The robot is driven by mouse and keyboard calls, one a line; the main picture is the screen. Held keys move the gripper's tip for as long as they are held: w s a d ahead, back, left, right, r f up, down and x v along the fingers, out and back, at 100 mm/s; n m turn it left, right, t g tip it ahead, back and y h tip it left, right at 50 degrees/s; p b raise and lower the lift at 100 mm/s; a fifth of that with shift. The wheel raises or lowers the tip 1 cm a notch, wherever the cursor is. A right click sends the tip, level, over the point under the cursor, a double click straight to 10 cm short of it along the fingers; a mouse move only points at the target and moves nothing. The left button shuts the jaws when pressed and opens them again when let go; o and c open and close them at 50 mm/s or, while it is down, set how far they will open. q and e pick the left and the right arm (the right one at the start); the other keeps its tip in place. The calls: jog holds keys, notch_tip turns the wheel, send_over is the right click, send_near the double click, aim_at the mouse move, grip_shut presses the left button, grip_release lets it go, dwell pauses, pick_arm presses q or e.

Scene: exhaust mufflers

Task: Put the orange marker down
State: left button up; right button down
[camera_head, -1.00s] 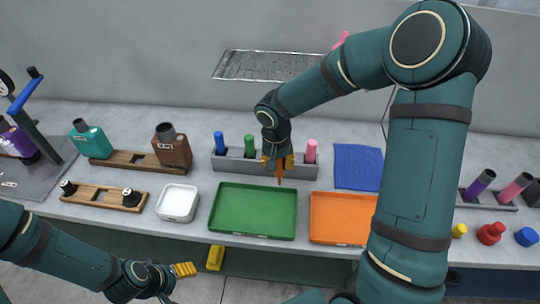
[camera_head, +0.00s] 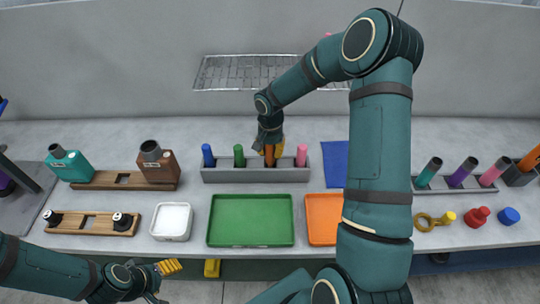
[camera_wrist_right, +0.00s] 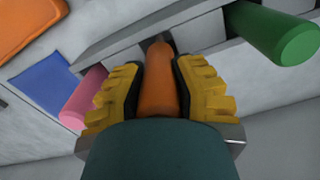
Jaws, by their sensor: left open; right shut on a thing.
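The orange marker (camera_head: 270,154) is upright between the yellow fingers of my right gripper (camera_head: 270,148), over a slot of the grey marker rack (camera_head: 225,176). In the right wrist view the orange marker (camera_wrist_right: 158,90) is clasped by both fingers of my right gripper (camera_wrist_right: 160,95), its far end at the rack's opening. How deep it sits in the slot I cannot tell. A green marker (camera_head: 239,156) and a blue marker (camera_head: 208,156) stand to its left, a pink marker (camera_head: 302,155) to its right. My left gripper (camera_head: 165,268) is open and empty below the table's front edge.
A green tray (camera_head: 252,243) and an orange tray (camera_head: 318,238) lie in front of the rack. A blue mat (camera_head: 333,162) is partly hidden by my right arm. A second rack (camera_head: 455,188) holds several markers at the right. A white container (camera_head: 172,222) stands at the left.

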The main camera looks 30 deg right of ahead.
notch_tip(320, 180, down, 3)
jog(key=shift+d+r, duration=0.1)
jog(key=shift+r, duration=0.1)
jog(key=shift+f, duration=0.15)
jog(key=c, duration=0.8)
grip_release()
jog(key=shift+c, duration=0.2)
jog(key=shift+r, duration=0.3)
notch_tip(320, 180, up, 12)
jog(key=shift+f, duration=0.1)
